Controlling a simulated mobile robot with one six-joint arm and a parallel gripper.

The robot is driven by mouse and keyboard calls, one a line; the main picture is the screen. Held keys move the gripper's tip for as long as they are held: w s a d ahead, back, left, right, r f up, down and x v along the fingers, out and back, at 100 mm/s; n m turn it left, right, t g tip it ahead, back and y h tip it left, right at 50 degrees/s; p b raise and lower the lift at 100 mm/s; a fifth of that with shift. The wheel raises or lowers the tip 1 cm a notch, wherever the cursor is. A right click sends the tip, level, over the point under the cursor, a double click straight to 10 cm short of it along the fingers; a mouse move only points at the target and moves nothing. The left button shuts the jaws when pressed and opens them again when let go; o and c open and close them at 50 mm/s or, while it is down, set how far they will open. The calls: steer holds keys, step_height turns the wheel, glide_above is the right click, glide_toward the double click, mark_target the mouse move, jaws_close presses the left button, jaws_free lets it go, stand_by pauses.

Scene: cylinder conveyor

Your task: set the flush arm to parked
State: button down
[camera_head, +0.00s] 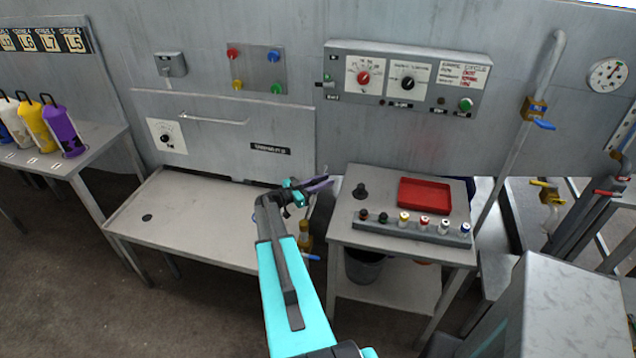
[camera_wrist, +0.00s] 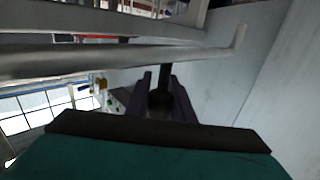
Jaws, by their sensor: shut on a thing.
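My gripper (camera_head: 318,184) reaches to the gap between the hood bench and the small knob bench, its dark purple fingers pointing right. In the wrist view my gripper (camera_wrist: 158,98) is shut on a dark round-ended handle (camera_wrist: 166,78) between its fingers. A long grey bar (camera_wrist: 120,58) with a bent end crosses close by, beside the handle. I cannot tell whether the handle joins this bar, or which part is the flush arm. In the head view the held thing is mostly hidden by my gripper. No parked mark can be made out.
The hood bench (camera_head: 150,230) is at left. The knob bench (camera_head: 400,258), with a red tray (camera_head: 425,193) and several small knobs, is at right. A control panel (camera_head: 405,80) hangs above it. A blue-handled valve (camera_head: 307,240) sits low beside my arm.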

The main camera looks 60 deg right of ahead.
steer(key=shift+s, duration=0.25)
steer(key=c, duration=1.5)
jaws_free()
steer(key=shift+s, duration=0.1)
steer(key=shift+c, duration=0.2)
steer(key=b+v, duration=0.4)
steer(key=v, duration=1)
steer(key=shift+b, duration=0.4)
